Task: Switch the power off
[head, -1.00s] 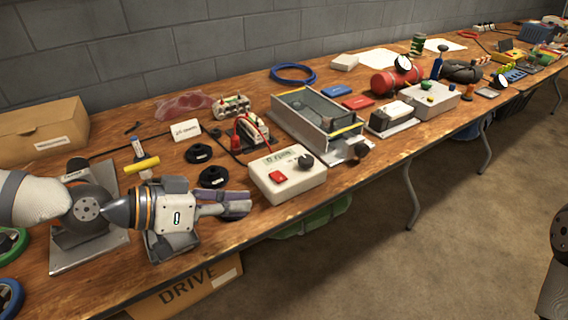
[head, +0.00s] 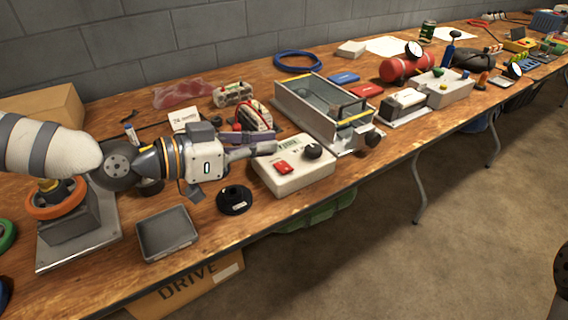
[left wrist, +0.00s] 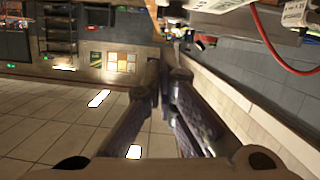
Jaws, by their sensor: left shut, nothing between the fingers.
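The white power supply box (head: 296,178) sits on the wooden bench in the head view. I cannot tell the rocker's position. My left gripper (head: 274,147) is shut and empty, with its fingertips at the back left part of the box, a little behind the switch. I cannot tell whether they touch it. In the left wrist view the fingers (left wrist: 168,75) meet at their tips. My right gripper is not in view.
A red cable (head: 257,116) and battery rack stand just behind the box. A glass-topped metal case (head: 325,105) is close on the right. A black disc (head: 234,200) and grey tray (head: 166,234) lie on the left, near the bench's front edge.

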